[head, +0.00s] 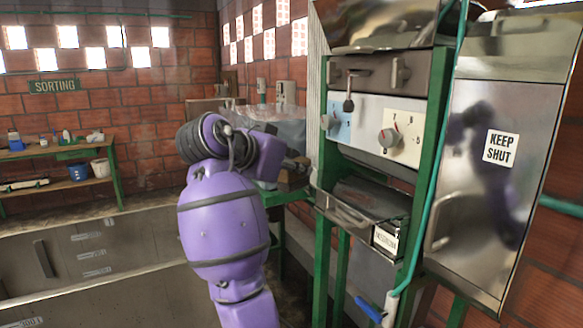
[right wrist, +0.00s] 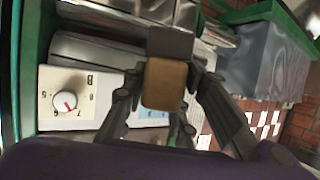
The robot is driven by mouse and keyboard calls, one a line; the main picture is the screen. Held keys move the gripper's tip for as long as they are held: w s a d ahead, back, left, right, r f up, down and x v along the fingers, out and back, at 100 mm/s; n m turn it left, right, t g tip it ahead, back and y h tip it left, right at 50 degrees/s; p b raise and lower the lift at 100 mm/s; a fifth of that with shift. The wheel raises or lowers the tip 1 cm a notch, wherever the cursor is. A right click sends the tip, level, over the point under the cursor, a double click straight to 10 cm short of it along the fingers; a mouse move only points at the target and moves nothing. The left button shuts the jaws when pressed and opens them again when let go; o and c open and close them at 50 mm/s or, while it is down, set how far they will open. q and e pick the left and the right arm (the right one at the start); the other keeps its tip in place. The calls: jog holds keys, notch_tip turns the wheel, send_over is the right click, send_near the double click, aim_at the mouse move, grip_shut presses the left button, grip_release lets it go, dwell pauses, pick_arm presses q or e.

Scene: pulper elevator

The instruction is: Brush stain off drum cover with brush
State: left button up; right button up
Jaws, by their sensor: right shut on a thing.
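My right gripper (right wrist: 165,95) is shut on a small block with a brown, wood-like face and a dark grey end, which looks like the brush (right wrist: 164,84). In the head view my purple right arm reaches toward the machine's left side; the gripper (head: 295,168) is small and dark there, and the brush cannot be made out. A shiny curved metal cover (head: 385,22) tops the machine and may be the drum cover. I cannot make out a stain on it for sure. My left gripper is not in view.
The machine's panel (head: 408,130) has knobs and a lever (head: 348,98). A steel door (head: 465,185) marked KEEP SHUT shows dark and purplish patches, probably reflections. A green post and hose stand beside it. A workbench (head: 60,153) is far left.

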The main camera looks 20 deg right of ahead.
jog(key=d, duration=0.6)
jog(key=d+f, duration=0.1)
jog(key=d, duration=0.3)
jog(key=shift+w+d+f, duration=0.1)
jog(key=shift+w, duration=0.25)
jog(key=shift+w+d+f, duration=0.1)
jog(key=shift+d+f, duration=0.15)
jog(key=shift+d, duration=0.55)
jog(key=shift+w+d+f, duration=0.1)
jog(key=shift+d+f, duration=0.1)
jog(key=shift+d, duration=0.55)
jog(key=shift+d+f, duration=0.25)
jog(key=shift+d, duration=0.55)
jog(key=shift+f, duration=0.7)
jog(key=shift+s+d, duration=0.2)
jog(key=shift+s, duration=2.6)
jog(key=shift+s+d, duration=0.15)
jog(key=shift+s, duration=2.65)
jog(key=shift+a, duration=0.1)
jog(key=shift+a, duration=0.1)
jog(key=shift+a, duration=0.55)
